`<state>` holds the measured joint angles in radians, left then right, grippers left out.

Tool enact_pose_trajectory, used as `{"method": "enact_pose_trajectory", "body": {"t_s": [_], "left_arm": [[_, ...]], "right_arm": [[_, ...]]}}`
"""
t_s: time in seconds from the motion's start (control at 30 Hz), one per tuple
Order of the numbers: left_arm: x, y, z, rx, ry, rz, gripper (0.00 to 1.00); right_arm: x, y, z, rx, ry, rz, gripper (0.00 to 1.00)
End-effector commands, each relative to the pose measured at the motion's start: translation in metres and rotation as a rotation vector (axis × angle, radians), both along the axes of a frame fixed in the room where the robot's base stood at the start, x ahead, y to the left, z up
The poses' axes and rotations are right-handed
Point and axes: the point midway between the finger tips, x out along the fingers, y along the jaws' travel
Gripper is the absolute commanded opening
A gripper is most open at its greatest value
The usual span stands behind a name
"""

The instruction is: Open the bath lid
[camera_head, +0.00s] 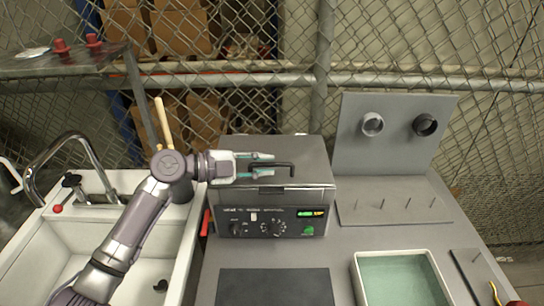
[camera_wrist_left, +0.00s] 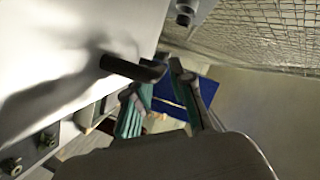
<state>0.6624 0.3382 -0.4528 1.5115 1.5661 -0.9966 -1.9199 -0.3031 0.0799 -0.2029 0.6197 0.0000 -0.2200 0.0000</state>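The bath is a grey box (camera_head: 270,225) with knobs and a lit display on its front. Its lid (camera_head: 310,150) is flat and closed, with a dark bar handle (camera_head: 285,164) on top. In the left wrist view the handle (camera_wrist_left: 130,68) shows just ahead of the fingertips. My left gripper (camera_head: 272,165) reaches in from the left over the lid, its teal-padded fingers apart at the handle's left part. It also shows in the left wrist view (camera_wrist_left: 165,75). I cannot tell whether the handle lies between the fingers or touches them. My right gripper is not in view.
A sink (camera_head: 100,240) with a faucet (camera_head: 75,150) is at the left. A grey pegboard stand (camera_head: 390,135) stands right of the bath. A tray of greenish liquid (camera_head: 400,256) and a dark mat (camera_head: 274,287) lie in front. A wire fence (camera_head: 300,50) closes off the back.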

Motion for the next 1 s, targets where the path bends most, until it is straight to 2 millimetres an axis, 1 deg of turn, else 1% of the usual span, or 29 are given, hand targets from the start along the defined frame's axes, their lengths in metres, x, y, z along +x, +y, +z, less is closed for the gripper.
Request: {"method": "enact_pose_trajectory", "body": {"t_s": [0.03, 0.2, 0.53, 0.67, 1.0], "left_arm": [[0.002, -0.007, 0.002, -0.003, 0.001, -0.001, 0.23], [0.007, -0.020, -0.004, 0.000, 0.001, 0.000, 0.23], [0.008, -0.022, -0.006, 0.001, 0.000, 0.001, 0.23], [0.008, -0.022, -0.006, 0.000, 0.000, 0.000, 0.01], [0.008, -0.022, -0.006, 0.000, 0.001, 0.000, 0.00]], "right_arm": [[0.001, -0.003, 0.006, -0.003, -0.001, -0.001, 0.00], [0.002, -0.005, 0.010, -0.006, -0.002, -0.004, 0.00], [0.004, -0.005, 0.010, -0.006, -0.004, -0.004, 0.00], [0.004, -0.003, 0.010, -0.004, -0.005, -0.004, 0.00], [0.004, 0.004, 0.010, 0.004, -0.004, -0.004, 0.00]]}}
